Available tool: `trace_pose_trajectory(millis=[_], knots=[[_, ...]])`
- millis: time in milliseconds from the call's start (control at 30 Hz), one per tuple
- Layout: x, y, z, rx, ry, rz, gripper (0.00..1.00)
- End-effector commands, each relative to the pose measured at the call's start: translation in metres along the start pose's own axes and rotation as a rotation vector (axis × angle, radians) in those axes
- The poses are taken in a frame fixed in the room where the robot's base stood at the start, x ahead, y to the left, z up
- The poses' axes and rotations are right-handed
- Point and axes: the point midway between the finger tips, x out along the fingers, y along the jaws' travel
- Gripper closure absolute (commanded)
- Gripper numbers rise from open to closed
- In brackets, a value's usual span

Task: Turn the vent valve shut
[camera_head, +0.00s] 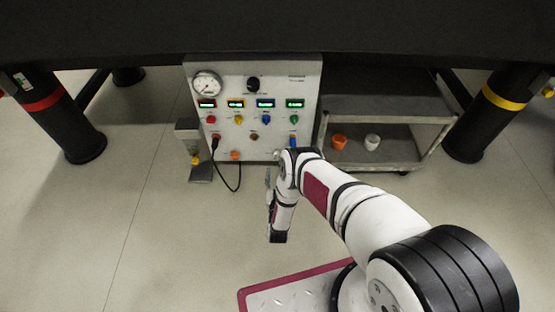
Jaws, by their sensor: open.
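An upright grey instrument panel (269,109) stands under the dark bench. It carries a round gauge (207,84), a black knob (252,84) at upper middle and small coloured knobs below the lit displays. I cannot tell from the picture which control is the vent valve. My arm rises from the lower right and bends in front of the panel's lower right.
A grey cart (385,165) with an orange cup (339,142) and a white cup (372,142) stands right of the panel. A black cable (239,178) loops below the panel. A small stand (200,171) is at its left. Thick bench legs flank both sides; the left floor is clear.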

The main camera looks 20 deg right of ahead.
Motion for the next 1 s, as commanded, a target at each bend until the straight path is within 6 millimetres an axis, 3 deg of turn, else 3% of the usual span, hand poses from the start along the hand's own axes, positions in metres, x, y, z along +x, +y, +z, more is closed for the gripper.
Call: trace_pose_trajectory(millis=[200, 400, 833, 867, 1000], knots=[[0.043, 0.0, 0.003, 0.001, 0.002, 0.001, 0.52], [0.069, 0.0, 0.002, 0.001, 0.0, 0.0, 0.52], [0.079, 0.0, 0.0, 0.001, -0.001, 0.0, 0.52], [0.079, 0.0, 0.0, 0.0, -0.001, 0.0, 0.54], [0.079, 0.0, 0.0, 0.0, -0.001, 0.0, 0.85]])
